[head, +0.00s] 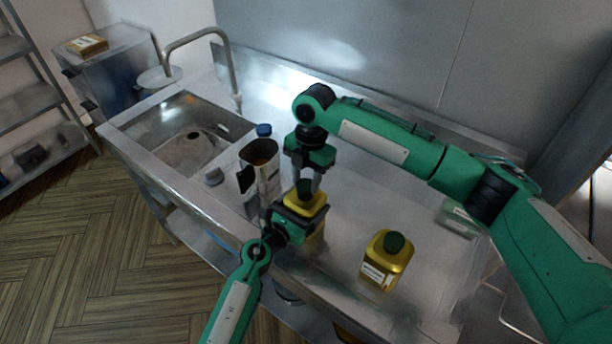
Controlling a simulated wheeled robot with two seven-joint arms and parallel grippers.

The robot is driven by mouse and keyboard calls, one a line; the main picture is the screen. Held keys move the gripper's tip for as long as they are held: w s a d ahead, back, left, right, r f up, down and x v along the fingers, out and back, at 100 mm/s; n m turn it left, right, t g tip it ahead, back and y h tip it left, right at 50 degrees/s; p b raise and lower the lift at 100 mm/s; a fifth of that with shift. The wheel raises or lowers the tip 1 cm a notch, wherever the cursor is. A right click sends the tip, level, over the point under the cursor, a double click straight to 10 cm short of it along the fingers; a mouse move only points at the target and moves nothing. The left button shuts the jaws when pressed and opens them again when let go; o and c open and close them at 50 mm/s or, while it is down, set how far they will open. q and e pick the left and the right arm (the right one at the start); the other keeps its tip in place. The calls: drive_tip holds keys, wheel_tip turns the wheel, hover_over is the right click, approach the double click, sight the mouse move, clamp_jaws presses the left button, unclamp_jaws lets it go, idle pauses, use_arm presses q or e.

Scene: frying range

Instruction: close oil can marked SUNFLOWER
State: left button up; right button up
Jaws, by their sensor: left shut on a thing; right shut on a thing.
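A yellow oil can (316,236) stands near the front edge of the steel counter. My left gripper (298,206) is shut on this can around its upper part, from the front left. A dark green cap (305,187) is at the top of the can. My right gripper (307,176) points straight down from above and is shut on the cap; whether the cap is seated cannot be told. A second yellow can (386,262) with a dark green cap (394,242) stands to the right, apart from both grippers. Its white label is too small to read; no label shows on the held can.
A metal container (260,178) with an open top stands left of the held can, with a blue cap (264,130) behind it. A sink (185,138) with a tall faucet (232,75) is at the left. The counter right of the second can is mostly clear.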

drive_tip(key=shift+f, duration=0.3)
